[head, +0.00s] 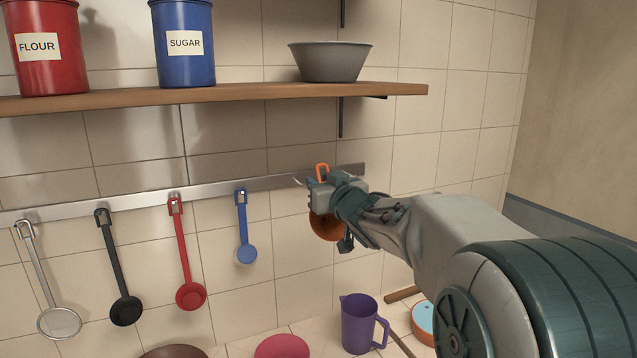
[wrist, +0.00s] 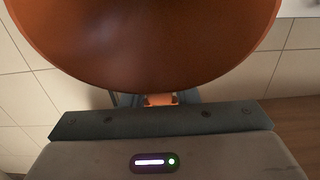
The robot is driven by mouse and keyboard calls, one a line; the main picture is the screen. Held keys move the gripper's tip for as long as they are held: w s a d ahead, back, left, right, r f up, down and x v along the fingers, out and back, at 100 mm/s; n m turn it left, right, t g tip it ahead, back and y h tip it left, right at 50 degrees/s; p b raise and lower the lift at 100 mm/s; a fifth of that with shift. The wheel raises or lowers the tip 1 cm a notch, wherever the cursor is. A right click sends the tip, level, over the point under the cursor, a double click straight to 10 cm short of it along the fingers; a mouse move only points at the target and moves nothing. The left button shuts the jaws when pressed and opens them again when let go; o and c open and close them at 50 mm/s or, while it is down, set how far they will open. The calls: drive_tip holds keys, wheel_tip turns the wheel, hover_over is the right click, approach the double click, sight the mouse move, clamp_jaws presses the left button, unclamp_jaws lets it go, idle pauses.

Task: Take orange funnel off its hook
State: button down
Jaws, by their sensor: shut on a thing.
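The orange funnel (head: 326,226) is at the right end of the metal rail (head: 268,182) on the tiled wall. Its orange loop (head: 322,170) shows just above my gripper, close to the rail and a hook tip there. My gripper (head: 323,190) is shut on the funnel between its loop and its bowl. In the wrist view the funnel's wide orange bowl (wrist: 150,45) fills the top, and an orange bit shows between the fingers (wrist: 160,100). Whether the loop is still around the hook is hidden by my gripper.
A blue ladle (head: 245,252), red ladle (head: 190,294), black ladle (head: 125,310) and strainer (head: 60,322) hang to the left. A shelf (head: 250,93) with canisters and a grey bowl (head: 330,62) is above. A purple jug (head: 358,325) stands on the counter below.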

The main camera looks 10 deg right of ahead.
drive_tip(key=shift+s+d+r, duration=0.1)
drive_tip(key=shift+s+r, duration=0.05)
drive_tip(key=shift+s, duration=0.1)
drive_tip(key=shift+s+p, duration=0.3)
drive_tip(key=shift+p, duration=0.2)
drive_tip(key=s, duration=0.1)
drive_tip(key=s+p, duration=0.1)
drive_tip(key=shift+s+d, duration=0.25)
drive_tip(key=shift+s, duration=0.05)
drive_tip(key=shift+s+d+p, duration=0.25)
drive_tip(key=shift+s, duration=0.9)
drive_tip(key=shift+s+d+p, duration=0.2)
drive_tip(key=shift+s+d, duration=0.05)
drive_tip(key=shift+s, duration=0.85)
